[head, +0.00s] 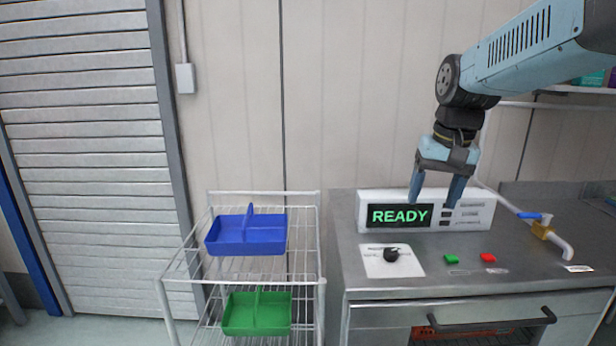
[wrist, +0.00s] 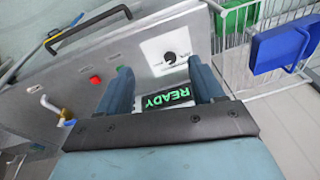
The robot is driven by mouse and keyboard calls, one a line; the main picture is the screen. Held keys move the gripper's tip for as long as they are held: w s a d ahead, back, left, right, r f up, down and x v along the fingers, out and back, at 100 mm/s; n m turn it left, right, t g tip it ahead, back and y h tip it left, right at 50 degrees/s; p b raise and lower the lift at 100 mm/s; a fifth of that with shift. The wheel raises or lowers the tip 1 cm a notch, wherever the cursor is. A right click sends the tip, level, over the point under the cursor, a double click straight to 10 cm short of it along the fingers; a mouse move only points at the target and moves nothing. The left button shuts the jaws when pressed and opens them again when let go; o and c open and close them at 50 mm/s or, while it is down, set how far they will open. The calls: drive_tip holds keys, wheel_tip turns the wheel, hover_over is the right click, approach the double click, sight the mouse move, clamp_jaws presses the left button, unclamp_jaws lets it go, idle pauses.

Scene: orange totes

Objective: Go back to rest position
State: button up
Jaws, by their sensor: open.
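My gripper (head: 433,196) is at the end of my blue arm, which reaches in from the upper right in the head view. It is open and empty, with its fingers pointing down in front of the white display box (head: 478,214), which reads READY in green. In the wrist view the two fingers of my gripper (wrist: 165,85) are spread apart, with the READY display (wrist: 166,98) showing between them. Nothing is held.
The grey counter (head: 350,275) carries a black knob (head: 391,255) on a white plate, a green button (head: 451,258), a red button (head: 488,257) and a tap (head: 545,232). A wire rack (head: 172,268) at left holds a blue tote (head: 245,235) above a green tote (head: 256,315).

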drive_tip(key=s+f+n+t, duration=0.1)
drive_tip(key=s+f+t, duration=0.1)
drive_tip(key=s, duration=1)
drive_tip(key=shift+a+f+n+t+h, duration=0.2)
drive_tip(key=shift+n+t+h, duration=0.15)
drive_tip(key=shift+t, duration=0.55)
drive_tip(key=shift+s, duration=0.1)
idle(0.6)
